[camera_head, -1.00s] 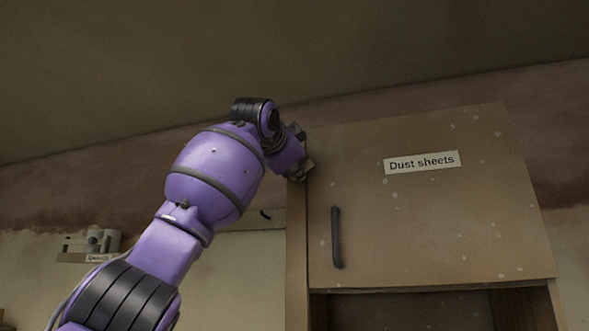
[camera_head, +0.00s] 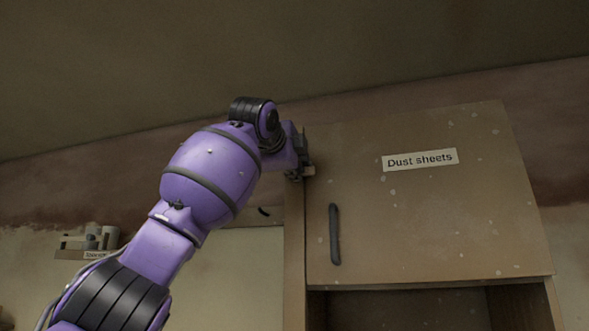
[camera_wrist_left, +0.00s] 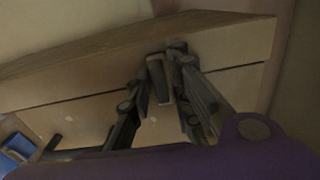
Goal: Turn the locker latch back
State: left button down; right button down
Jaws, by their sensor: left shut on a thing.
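The locker is a tan, paint-flecked cabinet with a shut door (camera_head: 430,220) labelled "Dust sheets". My left gripper (camera_head: 301,171) is at the door's upper left edge in the head view, small and partly hidden by my purple wrist. In the left wrist view my left gripper (camera_wrist_left: 160,85) has its dark fingers shut around the latch (camera_wrist_left: 157,78), a short dark bar on the locker's front near its edge. The latch cannot be made out in the head view. My right gripper is not in view.
A dark vertical handle (camera_head: 335,234) is on the door's lower left. An open compartment (camera_head: 400,308) lies below the door. A small wall shelf (camera_head: 82,253) with items is at the left. A blue thing (camera_wrist_left: 18,147) shows at the wrist view's lower left.

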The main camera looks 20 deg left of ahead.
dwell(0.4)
pick_arm(q)
jog(key=c, duration=1.8)
grip_release()
jog(key=s, duration=1.2)
jog(key=shift+a, duration=0.2)
